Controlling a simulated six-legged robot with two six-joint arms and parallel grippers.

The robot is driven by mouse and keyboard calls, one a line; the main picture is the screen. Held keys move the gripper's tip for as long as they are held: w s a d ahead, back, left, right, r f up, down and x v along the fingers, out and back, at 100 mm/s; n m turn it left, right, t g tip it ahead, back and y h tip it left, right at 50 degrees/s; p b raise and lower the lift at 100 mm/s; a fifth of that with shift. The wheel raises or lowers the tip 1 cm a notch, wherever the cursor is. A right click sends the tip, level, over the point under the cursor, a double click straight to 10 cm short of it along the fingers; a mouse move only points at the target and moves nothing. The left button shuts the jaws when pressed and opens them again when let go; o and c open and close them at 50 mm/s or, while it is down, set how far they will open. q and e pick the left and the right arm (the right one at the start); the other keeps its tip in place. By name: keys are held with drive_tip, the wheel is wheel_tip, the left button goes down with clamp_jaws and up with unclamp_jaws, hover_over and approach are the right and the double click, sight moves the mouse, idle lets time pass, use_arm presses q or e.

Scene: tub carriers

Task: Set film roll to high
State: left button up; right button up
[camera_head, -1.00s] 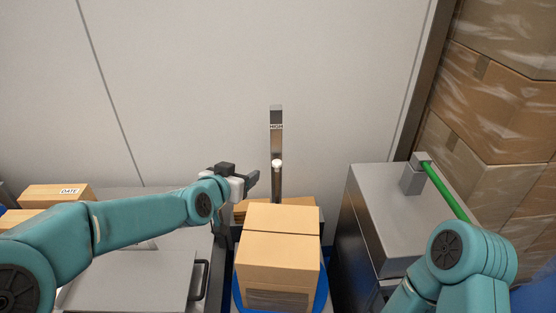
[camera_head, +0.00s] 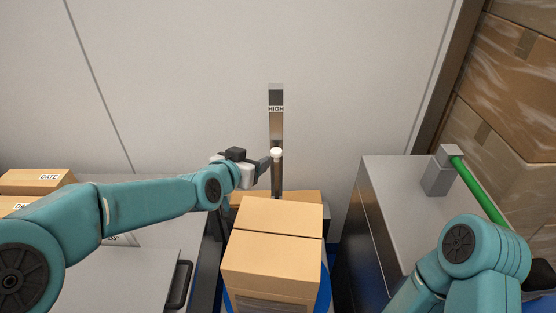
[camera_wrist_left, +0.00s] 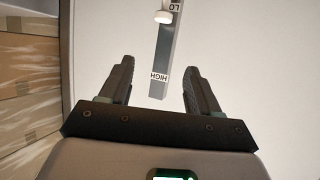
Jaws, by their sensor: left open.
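A upright metal slider track (camera_head: 276,125) stands against the pale wall, with a HIGH label (camera_head: 276,108) near its top. A white knob (camera_head: 276,152) sits on the track well below that label. In the left wrist view the track (camera_wrist_left: 165,50) appears upside down, with HIGH (camera_wrist_left: 159,77) low and a partly cut-off LO label (camera_wrist_left: 174,7) by the knob (camera_wrist_left: 163,17). My left gripper (camera_head: 269,169) is beside the track, just below the knob. In the wrist view its open jaws (camera_wrist_left: 158,68) are empty, with the knob beyond the fingertips. Only my right arm shows; its gripper is not visible.
A cardboard carton (camera_head: 272,262) stands below the track. A grey cabinet (camera_head: 400,185) with a green-handled lever (camera_head: 478,190) is at right, beside wrapped boxes (camera_head: 505,110). Labelled cartons (camera_head: 38,180) lie at left. The wall above the track is clear.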

use_arm(q)
wheel_tip(320, 180, down, 2)
drive_tip(key=b, duration=0.2)
drive_tip(key=p, duration=0.3)
approach(275, 151)
drive_tip(key=x, duration=0.9)
use_arm(e)
drive_tip(key=shift+s+a+f, duration=0.1)
drive_tip(key=shift+s+a, duration=0.05)
drive_tip(key=shift+a, duration=0.05)
use_arm(q)
drive_tip(key=shift+d, duration=0.1)
clamp_jaws()
drive_tip(key=shift+r, duration=0.1)
